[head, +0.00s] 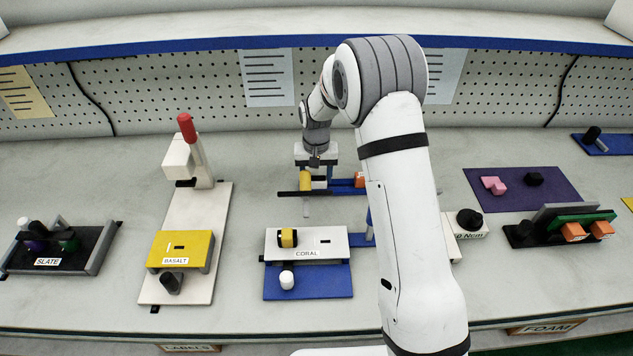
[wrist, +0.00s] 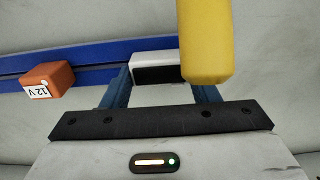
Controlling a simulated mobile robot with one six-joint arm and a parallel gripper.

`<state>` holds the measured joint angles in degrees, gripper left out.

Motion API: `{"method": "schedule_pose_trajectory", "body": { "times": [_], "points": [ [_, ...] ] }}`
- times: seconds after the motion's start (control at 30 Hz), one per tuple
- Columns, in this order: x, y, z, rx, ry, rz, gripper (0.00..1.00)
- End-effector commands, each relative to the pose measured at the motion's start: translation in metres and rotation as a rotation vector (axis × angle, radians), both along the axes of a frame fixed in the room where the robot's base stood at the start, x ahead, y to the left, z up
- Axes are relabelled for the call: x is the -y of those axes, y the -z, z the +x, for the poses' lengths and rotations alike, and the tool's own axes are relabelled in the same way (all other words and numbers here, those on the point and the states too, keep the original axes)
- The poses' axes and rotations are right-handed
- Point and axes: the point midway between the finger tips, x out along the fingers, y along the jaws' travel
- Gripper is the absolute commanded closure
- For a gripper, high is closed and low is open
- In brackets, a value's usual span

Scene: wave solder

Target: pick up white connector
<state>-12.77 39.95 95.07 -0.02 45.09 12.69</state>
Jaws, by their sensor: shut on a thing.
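The white connector (wrist: 153,58), a white block with a dark face, sits between the two blue fingers of my gripper (wrist: 163,88) in the wrist view. My gripper is shut on it. In the head view my gripper (head: 316,172) is low at the back middle of the bench, over a blue rail. I cannot tell whether the connector still touches the rail.
An orange 12V block (wrist: 47,78) is on the blue rail (wrist: 97,55) to the left in the wrist view. In the head view the CORAL fixture (head: 275,240) stands in front, the yellow BASALT block (head: 180,248) to the left. Purple mat (head: 520,195) lies right.

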Motion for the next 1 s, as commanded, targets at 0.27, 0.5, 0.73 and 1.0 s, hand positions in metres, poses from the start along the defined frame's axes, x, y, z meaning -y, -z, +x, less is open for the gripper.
{"method": "schedule_pose_trajectory", "body": {
  "times": [0.27, 0.5, 0.73, 1.0],
  "points": [
    [0.000, 0.000, 0.000, 0.000, -0.001, 0.000, 0.73],
    [-0.001, 0.000, 0.000, 0.000, -0.001, 0.000, 0.83],
    [-0.001, -0.005, 0.000, 0.001, -0.001, 0.000, 0.83],
    [-0.001, -0.040, 0.001, 0.005, -0.002, 0.001, 0.83]
  ]
}}
